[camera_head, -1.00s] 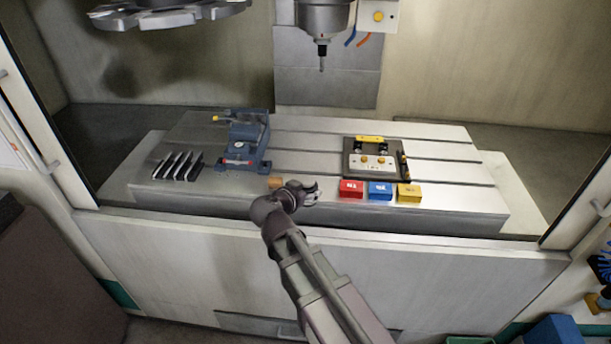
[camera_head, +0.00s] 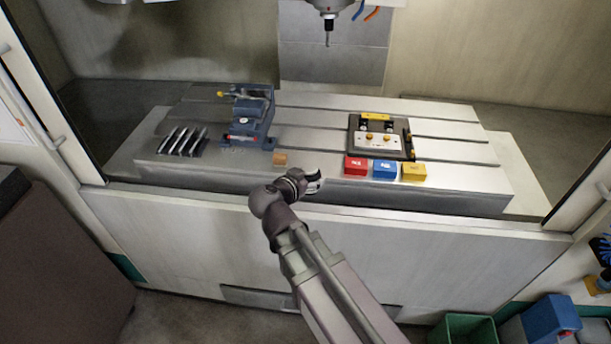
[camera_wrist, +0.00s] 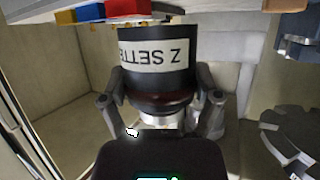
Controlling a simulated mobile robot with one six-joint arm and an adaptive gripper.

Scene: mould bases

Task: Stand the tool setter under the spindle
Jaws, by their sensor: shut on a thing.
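The tool setter is a dark cylinder (camera_wrist: 158,72) with a white label reading "Z SETTE…", upside down in the wrist view. My gripper (camera_wrist: 162,106) is shut on it, one finger on each side near its reddish-brown ring. In the head view my gripper (camera_head: 312,182) is at the table's front edge, left of the red box; the setter is too small there to make out clearly. The spindle (camera_head: 328,8) hangs at the top centre with a thin tool pointing down, well behind and above my gripper. The slotted machine table (camera_head: 310,130) lies below the spindle.
A blue vise (camera_head: 248,118) and dark parallel bars (camera_head: 183,141) stand on the left. A small brown block (camera_head: 280,158) lies near the front. A fixture plate (camera_head: 380,140) with red (camera_head: 355,166), blue (camera_head: 384,169) and yellow (camera_head: 413,171) boxes stands right. The table's middle is clear.

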